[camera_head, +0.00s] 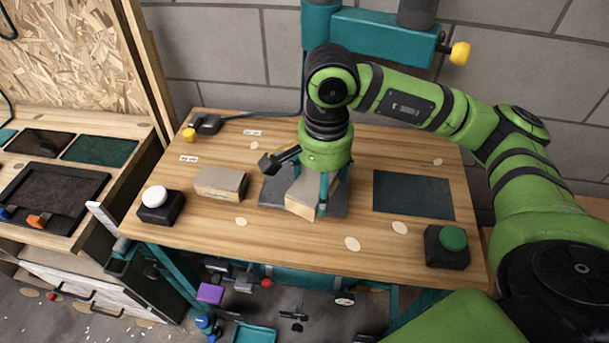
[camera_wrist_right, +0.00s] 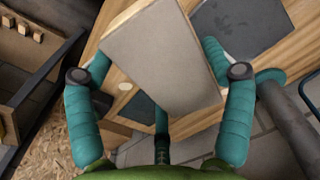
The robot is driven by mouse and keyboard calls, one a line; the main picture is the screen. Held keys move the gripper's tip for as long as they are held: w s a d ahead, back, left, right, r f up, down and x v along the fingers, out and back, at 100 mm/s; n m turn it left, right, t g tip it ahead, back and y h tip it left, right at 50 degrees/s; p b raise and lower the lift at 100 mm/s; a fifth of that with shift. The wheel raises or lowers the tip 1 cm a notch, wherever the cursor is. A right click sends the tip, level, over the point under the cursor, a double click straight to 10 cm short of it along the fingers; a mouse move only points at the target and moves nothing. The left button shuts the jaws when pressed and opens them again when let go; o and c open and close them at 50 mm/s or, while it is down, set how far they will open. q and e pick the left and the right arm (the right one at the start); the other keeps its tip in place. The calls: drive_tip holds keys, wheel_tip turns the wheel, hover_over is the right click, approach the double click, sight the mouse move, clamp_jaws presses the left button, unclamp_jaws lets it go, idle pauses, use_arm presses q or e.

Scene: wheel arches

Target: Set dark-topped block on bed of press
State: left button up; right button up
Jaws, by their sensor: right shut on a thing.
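My right gripper (camera_head: 318,185) points down over the middle of the table, shut on a block. The block (camera_head: 301,198) has pale wood sides and a greyish top, and the gripper partly hides it. The right wrist view shows its broad grey face (camera_wrist_right: 160,55) between the teal fingers. The block is at the dark plate (camera_head: 271,197) under the teal press (camera_head: 375,33); I cannot tell whether it touches the plate. A second wooden block (camera_head: 221,183) with a grey-brown top lies left of the plate, apart from it. My left gripper is not in view.
A dark mat (camera_head: 413,194) lies to the right on the wooden table. A white-button box (camera_head: 160,204) stands at the left front and a green-button box (camera_head: 447,245) at the right front. The front strip between them is mostly clear.

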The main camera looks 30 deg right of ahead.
drive_tip(key=m, duration=0.3)
drive_tip(key=d+m, duration=0.1)
drive_tip(key=shift+s+d+r+m, duration=0.1)
drive_tip(key=shift+r+m, duration=0.2)
drive_tip(key=w+f+m+p, duration=0.1)
drive_tip(key=w+f+m, duration=0.1)
drive_tip(key=w+m, duration=0.1)
drive_tip(key=w+f+m+p, duration=0.1)
drive_tip(key=w+f+m, duration=0.1)
drive_tip(key=w+m, duration=0.1)
drive_tip(key=w+d+f+m, duration=0.1)
drive_tip(key=w+m, duration=0.2)
drive_tip(key=w, duration=0.1)
drive_tip(key=shift+w+d+f+p, duration=0.1)
drive_tip(key=shift+w+f+p, duration=0.2)
drive_tip(key=shift+f+p, duration=0.1)
wheel_tip(320, 180, down, 4)
drive_tip(key=shift+r+p, duration=0.1)
drive_tip(key=shift+p, duration=0.6)
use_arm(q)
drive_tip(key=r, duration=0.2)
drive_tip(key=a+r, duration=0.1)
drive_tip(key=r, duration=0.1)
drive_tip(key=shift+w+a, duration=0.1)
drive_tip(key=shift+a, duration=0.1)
use_arm(e)
drive_tip(key=shift+f, duration=0.2)
